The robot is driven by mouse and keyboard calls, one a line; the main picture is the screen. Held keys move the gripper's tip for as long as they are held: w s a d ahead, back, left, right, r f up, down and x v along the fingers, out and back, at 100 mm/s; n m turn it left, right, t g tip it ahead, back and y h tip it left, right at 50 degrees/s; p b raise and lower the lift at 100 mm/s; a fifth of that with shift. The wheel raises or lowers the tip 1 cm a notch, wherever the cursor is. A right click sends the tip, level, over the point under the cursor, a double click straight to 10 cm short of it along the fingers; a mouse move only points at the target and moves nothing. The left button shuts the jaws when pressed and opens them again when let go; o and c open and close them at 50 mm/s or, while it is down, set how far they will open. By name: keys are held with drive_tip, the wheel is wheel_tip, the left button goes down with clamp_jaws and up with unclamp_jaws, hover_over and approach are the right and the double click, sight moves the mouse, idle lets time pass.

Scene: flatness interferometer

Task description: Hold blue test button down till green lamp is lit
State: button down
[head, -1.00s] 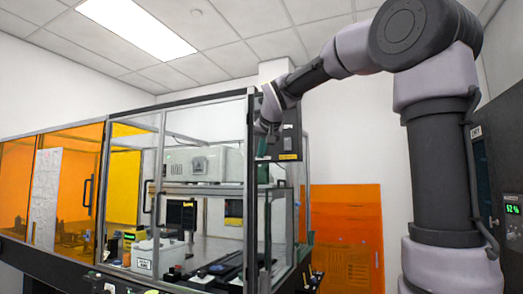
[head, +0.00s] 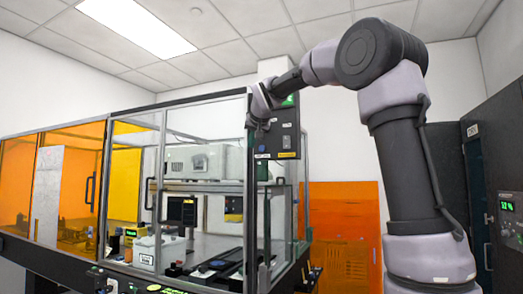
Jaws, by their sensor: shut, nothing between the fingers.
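The dark control box (head: 287,140) is mounted at the near corner post of the glass enclosure. A small round blue button (head: 262,149) shows low on its face. A green patch (head: 289,101), which looks like the green lamp, shows near its top; I cannot tell for sure whether it is lit. My gripper (head: 254,122) is shut and empty at the upper left of the box, above the blue button and apart from it. Its fingertips are small and partly lost against the post.
The framed glass enclosure (head: 205,115) holds a pale instrument (head: 196,162) on a shelf. An orange panel (head: 345,215) stands behind, right of the box. A dark cabinet with a green display (head: 507,206) is at the far right. The space before the box looks clear.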

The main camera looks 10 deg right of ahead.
drive_tip(key=w+d, duration=0.2)
drive_tip(key=w, duration=0.1)
drive_tip(key=w+d, duration=0.1)
drive_tip(key=w, duration=0.1)
drive_tip(key=shift+w+d, duration=0.1)
drive_tip(key=shift+d, duration=0.3)
idle(1.8)
drive_tip(key=shift+w+d, duration=0.25)
drive_tip(key=shift+w, duration=0.05)
drive_tip(key=shift+w+d, duration=0.25)
drive_tip(key=shift+w, duration=0.1)
idle(2.8)
drive_tip(key=shift+s, duration=0.1)
drive_tip(key=shift+s+a, duration=0.5)
drive_tip(key=shift+s, duration=0.05)
drive_tip(key=shift+s+a, duration=0.1)
drive_tip(key=shift+s+a, duration=0.7)
drive_tip(key=shift+s, duration=0.3)
drive_tip(key=shift+s+a, duration=0.7)
drive_tip(key=shift+s, duration=0.25)
